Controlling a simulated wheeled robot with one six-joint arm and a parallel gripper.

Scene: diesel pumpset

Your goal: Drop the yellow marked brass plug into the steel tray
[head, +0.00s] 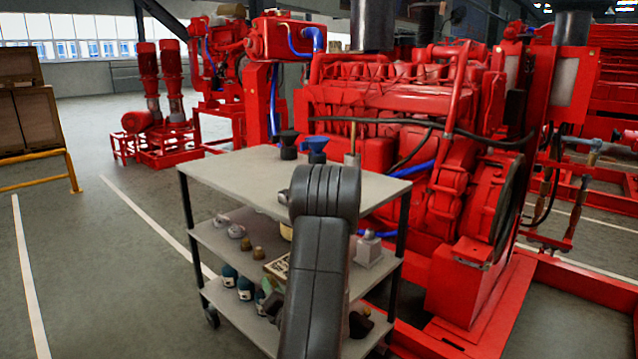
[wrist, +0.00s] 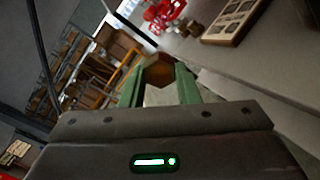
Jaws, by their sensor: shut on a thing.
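In the wrist view, my gripper (wrist: 160,84) has its green fingers shut on a brass plug (wrist: 158,73) with a hexagonal face. No yellow mark can be made out on the plug from this angle. A pale grey surface lies below and to the right of it. Two other brass plugs (head: 252,248) stand on the middle shelf of the trolley. I cannot make out the steel tray for certain in either view.
The trolley (head: 230,172) has a mostly bare top, with dark and blue funnel-like pieces (head: 316,150) at its back. A compartmented wooden box (wrist: 232,22) and a red handwheel (wrist: 164,12) lie beyond the gripper. The red engine (head: 410,95) stands close behind the trolley.

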